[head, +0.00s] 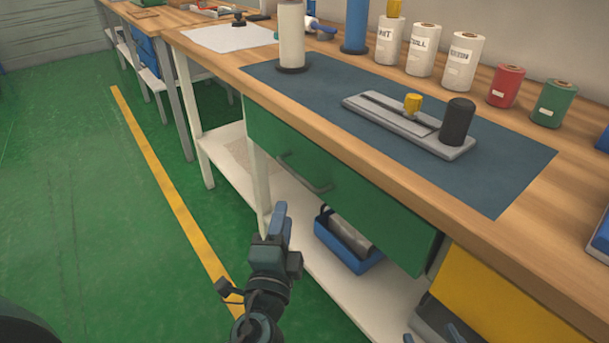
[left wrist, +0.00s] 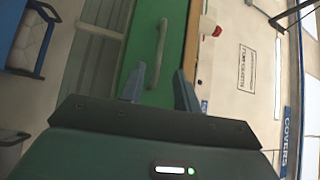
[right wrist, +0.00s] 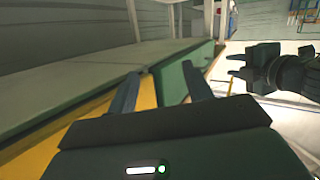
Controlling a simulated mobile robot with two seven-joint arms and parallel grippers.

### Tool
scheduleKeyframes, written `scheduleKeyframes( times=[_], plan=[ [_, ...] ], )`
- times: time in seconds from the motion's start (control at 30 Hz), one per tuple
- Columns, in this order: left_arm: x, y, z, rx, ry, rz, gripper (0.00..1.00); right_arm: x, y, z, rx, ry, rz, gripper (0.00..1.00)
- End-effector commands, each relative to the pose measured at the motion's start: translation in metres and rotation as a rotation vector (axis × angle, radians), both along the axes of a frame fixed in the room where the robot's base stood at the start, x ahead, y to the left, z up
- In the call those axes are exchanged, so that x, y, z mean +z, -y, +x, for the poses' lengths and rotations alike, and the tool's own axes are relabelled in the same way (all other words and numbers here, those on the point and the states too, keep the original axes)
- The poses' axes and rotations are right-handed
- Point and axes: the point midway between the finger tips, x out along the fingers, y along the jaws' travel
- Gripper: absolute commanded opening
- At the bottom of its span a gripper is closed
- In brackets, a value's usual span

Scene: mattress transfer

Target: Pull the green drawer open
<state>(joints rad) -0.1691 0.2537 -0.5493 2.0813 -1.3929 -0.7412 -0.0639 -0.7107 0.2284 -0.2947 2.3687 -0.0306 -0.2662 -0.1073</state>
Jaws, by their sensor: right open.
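The green drawer (head: 360,197) is under the workbench top, and its front sits flush below the bench edge. Its dark green bar handle (head: 305,172) is toward the left part of the front. In the left wrist view the handle (left wrist: 160,54) stands ahead of the left gripper (left wrist: 158,88), between the lines of its two open fingers and apart from them. In the head view my left gripper (head: 281,220) is in front of the drawer, below the handle. My right gripper (right wrist: 160,92) is open and empty, facing a yellow panel and a green drawer face (right wrist: 177,82).
The bench top carries a blue mat (head: 495,195), a grey metal fixture (head: 385,118) and several rolls. A yellow drawer (head: 490,300) is right of the green one. A blue bin (head: 335,240) sits on the lower shelf. The green floor at left is clear.

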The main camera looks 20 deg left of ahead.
Motion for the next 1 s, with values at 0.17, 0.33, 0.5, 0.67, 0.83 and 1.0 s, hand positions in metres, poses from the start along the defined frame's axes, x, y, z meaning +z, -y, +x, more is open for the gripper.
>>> scheduleKeyframes(
  times=[0.17, 0.33, 0.5, 0.67, 0.83, 1.0],
  plan=[
    [0.007, -0.004, 0.023, 0.003, 0.005, 0.001, 0.32, 0.002, 0.000, -0.001, -0.002, -0.016, 0.000, 0.50],
    [0.010, -0.008, 0.059, 0.002, 0.003, 0.001, 0.32, 0.001, 0.001, -0.001, -0.003, -0.031, 0.000, 0.50],
    [0.014, -0.013, 0.093, 0.001, 0.002, 0.001, 0.32, 0.001, 0.001, -0.001, -0.003, -0.034, -0.001, 0.50],
    [0.016, -0.016, 0.115, 0.002, -0.001, -0.001, 0.32, 0.000, 0.001, -0.001, -0.004, -0.031, -0.001, 0.50],
    [0.017, -0.017, 0.125, 0.000, -0.002, -0.002, 0.32, 0.001, 0.001, -0.001, -0.003, -0.029, -0.001, 0.50],
    [0.017, -0.017, 0.127, -0.001, -0.002, -0.002, 0.32, 0.001, 0.001, -0.001, -0.004, -0.027, -0.001, 0.50]
  ],
)
